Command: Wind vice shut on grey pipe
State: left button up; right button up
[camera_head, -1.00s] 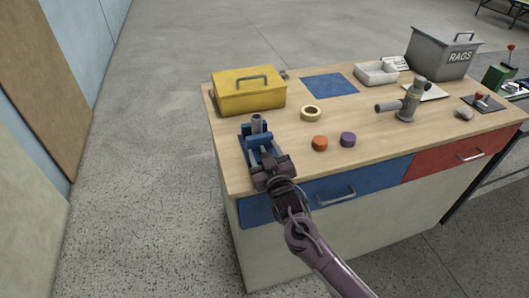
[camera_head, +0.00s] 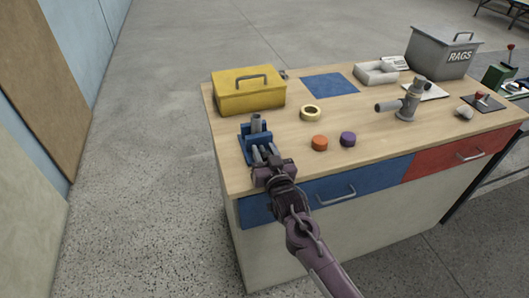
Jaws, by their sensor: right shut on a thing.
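The blue vice (camera_head: 247,148) sits at the front left of the workbench. The grey pipe (camera_head: 256,122) stands upright between its jaws. From this view I cannot tell whether the jaws touch the pipe. My right gripper (camera_head: 270,172) is at the front end of the vice, shut on the vice handle. The handle is mostly hidden by my gripper, and only a small part shows beside the fingers. My left gripper is not in view.
A yellow toolbox (camera_head: 248,93) stands behind the vice. A tape roll (camera_head: 311,113), an orange cap (camera_head: 319,143) and a purple cap (camera_head: 348,139) lie to its right. A grey pipe fitting (camera_head: 409,105) stands farther right. A blue mat (camera_head: 329,85) lies at the back.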

jog(key=o, duration=1)
jog(key=shift+c, duration=0.2)
jog(key=shift+s+d+f, duration=0.1)
jog(key=shift+s+d, duration=0.1)
jog(key=shift+s, duration=0.3)
jog(key=b+v, duration=0.1)
jog(key=v, duration=0.5)
jog(key=shift+s+d, duration=0.1)
jog(key=shift+s, duration=0.3)
